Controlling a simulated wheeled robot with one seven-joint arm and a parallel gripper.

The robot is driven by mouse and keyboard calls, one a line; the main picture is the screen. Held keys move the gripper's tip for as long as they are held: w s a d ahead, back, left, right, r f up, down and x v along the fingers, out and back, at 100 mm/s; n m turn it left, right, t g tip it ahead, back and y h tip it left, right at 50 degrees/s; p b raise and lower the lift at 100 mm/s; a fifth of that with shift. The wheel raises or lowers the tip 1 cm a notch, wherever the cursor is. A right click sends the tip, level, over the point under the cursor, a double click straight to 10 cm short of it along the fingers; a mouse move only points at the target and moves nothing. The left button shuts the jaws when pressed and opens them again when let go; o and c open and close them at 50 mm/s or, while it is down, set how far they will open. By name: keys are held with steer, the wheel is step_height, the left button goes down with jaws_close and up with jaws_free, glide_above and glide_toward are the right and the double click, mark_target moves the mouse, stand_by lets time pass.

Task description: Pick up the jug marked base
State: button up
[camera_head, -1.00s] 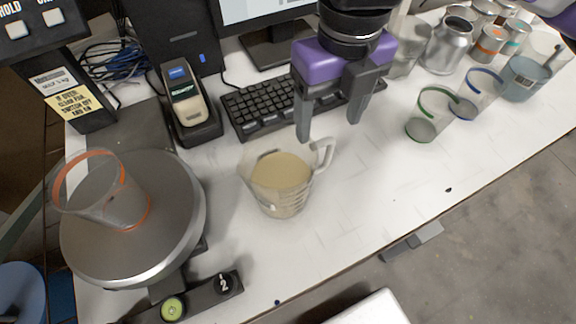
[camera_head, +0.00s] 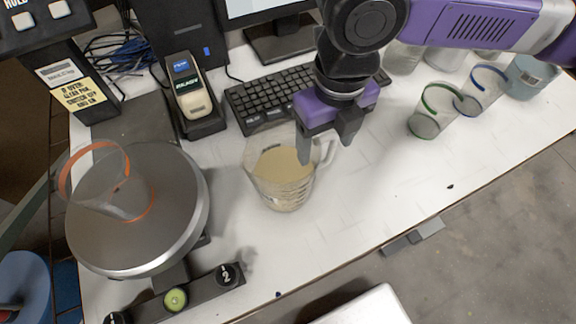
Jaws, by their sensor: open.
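A clear jug (camera_head: 284,180) holding beige liquid stands upright on the white bench, right of the scale. Its handle (camera_head: 327,155) points right and up; I cannot read any "base" mark on it. My purple and black gripper (camera_head: 325,150) is open above the handle. One finger hangs at the handle's left, between it and the jug's body in this view, and the other is at its right. I cannot tell whether the fingers touch the handle.
A round scale (camera_head: 180,235) with an orange-banded clear cup (camera_head: 98,185) stands at the left. A keyboard (camera_head: 262,100) and a handheld device (camera_head: 190,97) lie behind. Green-banded (camera_head: 428,118) and blue-banded (camera_head: 478,92) cups stand at the right. The bench right of the jug is clear.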

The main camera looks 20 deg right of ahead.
jaws_close()
steer(key=shift+r, duration=0.2)
stand_by(0.4)
